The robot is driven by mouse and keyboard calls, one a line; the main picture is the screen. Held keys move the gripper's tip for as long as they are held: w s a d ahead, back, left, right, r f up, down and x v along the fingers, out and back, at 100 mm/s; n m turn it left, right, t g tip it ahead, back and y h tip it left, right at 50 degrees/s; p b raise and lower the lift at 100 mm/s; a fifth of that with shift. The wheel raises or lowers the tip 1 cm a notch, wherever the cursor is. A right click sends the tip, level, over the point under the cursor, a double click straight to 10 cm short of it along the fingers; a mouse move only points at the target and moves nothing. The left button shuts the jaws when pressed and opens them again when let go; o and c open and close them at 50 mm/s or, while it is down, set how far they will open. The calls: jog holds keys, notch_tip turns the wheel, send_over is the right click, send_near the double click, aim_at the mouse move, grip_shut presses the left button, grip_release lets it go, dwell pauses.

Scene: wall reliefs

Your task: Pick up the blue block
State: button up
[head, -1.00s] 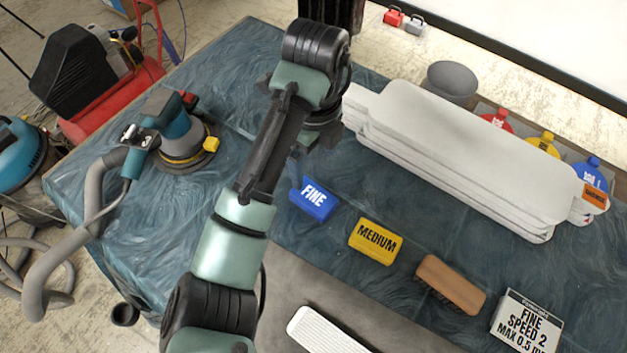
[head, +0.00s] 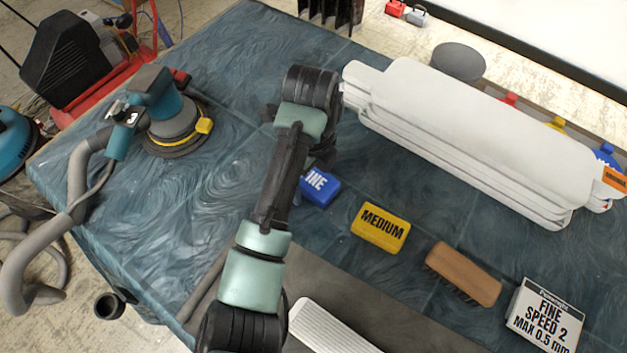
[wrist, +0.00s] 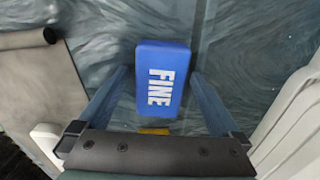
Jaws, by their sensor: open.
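The blue block (head: 320,187), lettered FINE, lies on the blue-grey table, partly hidden behind my arm in the head view. In the wrist view the blue block (wrist: 162,80) sits between the two spread fingers of my gripper (wrist: 160,85), with a gap on each side. My gripper is open and empty. In the head view its fingers are mostly hidden behind my arm. I cannot tell how high the fingertips are above the table.
A yellow MEDIUM block (head: 381,227), a wooden brush (head: 464,274) and a white FINE SPEED 2 box (head: 545,315) lie to the right. Stacked white boards (head: 470,130) lie behind. A sander (head: 172,122) with a hose stands at left.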

aim_at(312, 177)
jog(key=c, duration=1.4)
notch_tip(312, 177, up, 10)
jog(key=p, duration=0.5)
